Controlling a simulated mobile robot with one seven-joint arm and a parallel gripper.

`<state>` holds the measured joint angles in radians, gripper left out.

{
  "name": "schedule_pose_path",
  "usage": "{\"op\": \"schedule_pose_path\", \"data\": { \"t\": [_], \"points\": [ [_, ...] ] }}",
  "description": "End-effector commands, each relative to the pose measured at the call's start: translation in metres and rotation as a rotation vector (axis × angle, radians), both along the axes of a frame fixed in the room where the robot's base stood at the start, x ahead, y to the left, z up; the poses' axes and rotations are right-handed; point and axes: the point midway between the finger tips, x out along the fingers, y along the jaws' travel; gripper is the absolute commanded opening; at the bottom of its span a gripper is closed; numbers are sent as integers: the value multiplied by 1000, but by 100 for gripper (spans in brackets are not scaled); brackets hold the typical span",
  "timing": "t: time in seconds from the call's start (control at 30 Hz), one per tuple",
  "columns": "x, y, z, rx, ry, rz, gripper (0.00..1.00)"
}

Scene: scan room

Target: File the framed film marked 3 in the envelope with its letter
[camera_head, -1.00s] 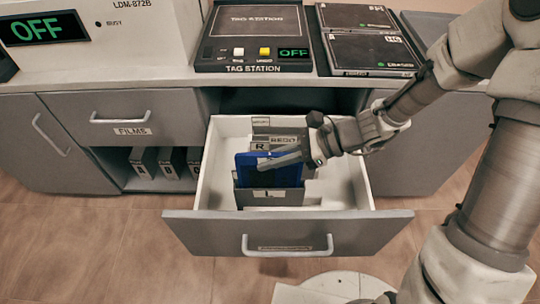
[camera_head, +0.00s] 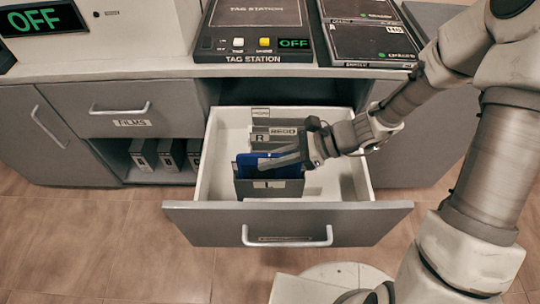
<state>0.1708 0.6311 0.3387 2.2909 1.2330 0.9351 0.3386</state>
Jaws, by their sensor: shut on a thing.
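A blue framed film (camera_head: 246,171) stands upright in the open drawer. My gripper (camera_head: 268,163) reaches in from the right and is shut on its upper part. The film's lower part is hidden behind the front of the grey envelope marked L (camera_head: 250,188), so it appears to be inside that envelope. No number can be read on the film. Behind it stands another envelope marked R (camera_head: 260,139). My fingers cover part of the film.
The open drawer (camera_head: 353,205) has free room on its right side. Further dividers stand at its back. Above are the tag station (camera_head: 215,58), reading OFF, and dark framed panels (camera_head: 372,45) on the counter. Several binders (camera_head: 168,153) stand on a shelf at left.

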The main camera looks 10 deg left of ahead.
Motion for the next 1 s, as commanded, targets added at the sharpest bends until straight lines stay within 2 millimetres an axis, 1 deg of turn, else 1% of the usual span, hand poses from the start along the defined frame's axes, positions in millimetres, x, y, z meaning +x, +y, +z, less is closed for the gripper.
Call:
{"op": "schedule_pose_path", "data": {
  "t": [0.7,1.0],
  "points": [
    [0,0,-25,0,0,0,0],
    [0,0,-31,0,0,0,0]
  ]
}}
